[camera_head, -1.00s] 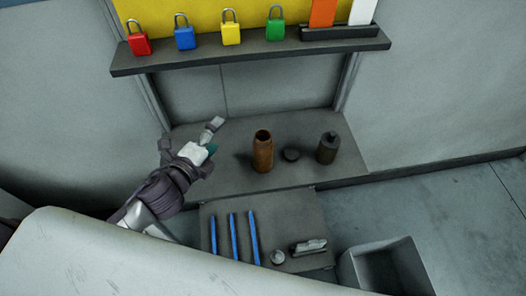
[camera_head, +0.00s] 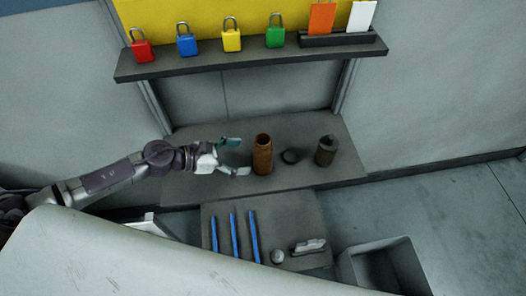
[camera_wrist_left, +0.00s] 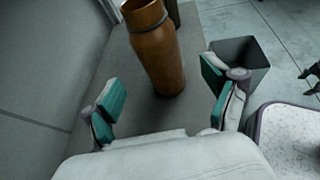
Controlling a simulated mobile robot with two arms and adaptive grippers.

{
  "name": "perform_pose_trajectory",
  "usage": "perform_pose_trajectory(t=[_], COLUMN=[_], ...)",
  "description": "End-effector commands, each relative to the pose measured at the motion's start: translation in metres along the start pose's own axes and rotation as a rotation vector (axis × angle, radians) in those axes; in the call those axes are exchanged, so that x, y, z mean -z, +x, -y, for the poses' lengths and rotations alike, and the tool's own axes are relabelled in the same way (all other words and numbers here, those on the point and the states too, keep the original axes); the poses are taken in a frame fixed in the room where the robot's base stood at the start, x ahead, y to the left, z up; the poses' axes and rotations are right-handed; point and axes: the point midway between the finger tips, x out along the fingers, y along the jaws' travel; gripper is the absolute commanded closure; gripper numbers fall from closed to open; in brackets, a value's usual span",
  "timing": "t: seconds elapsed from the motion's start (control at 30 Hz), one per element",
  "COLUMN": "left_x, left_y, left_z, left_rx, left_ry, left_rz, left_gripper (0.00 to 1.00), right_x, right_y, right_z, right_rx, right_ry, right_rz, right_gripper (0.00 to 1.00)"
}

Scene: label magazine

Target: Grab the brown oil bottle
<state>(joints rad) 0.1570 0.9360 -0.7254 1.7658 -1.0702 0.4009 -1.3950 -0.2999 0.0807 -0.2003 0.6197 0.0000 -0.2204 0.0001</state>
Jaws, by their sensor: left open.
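The brown oil bottle (camera_head: 263,155) stands upright and uncapped on the grey bench (camera_head: 200,188), near its middle. My left gripper (camera_head: 238,157) is open just left of the bottle, its two fingers pointing toward it. In the left wrist view the bottle (camera_wrist_left: 158,55) stands ahead of and between the open green-padded fingers (camera_wrist_left: 163,108), apart from both. The right gripper is not in view.
Padlocks and cards sit on a shelf (camera_head: 250,62) above. A lower board (camera_head: 265,215) holds several blue sticks. A grey bin (camera_head: 385,270) stands at the lower right.

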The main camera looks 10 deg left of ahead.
Motion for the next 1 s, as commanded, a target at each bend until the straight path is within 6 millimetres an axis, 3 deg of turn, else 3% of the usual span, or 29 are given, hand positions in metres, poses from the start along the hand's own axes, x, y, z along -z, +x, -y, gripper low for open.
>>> perform_pose_trajectory(t=[0.27,0.6,0.87,1.0], left_x=[-0.002,-0.003,-0.002,-0.002], left_y=[0.024,0.068,0.071,0.071], left_z=[0.000,-0.001,0.000,0.000], left_rx=[0.000,-0.001,-0.001,-0.001], left_ry=[-0.003,-0.003,-0.002,-0.003], left_rz=[0.001,0.001,0.001,0.000], left_gripper=[0.13,0.13,0.13,0.35], right_x=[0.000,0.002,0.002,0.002], right_y=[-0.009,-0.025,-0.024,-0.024], right_z=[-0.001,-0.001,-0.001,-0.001], right_rx=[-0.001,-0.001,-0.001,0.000], right_ry=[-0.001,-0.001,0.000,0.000], right_rz=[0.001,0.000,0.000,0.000], right_gripper=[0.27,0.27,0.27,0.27])
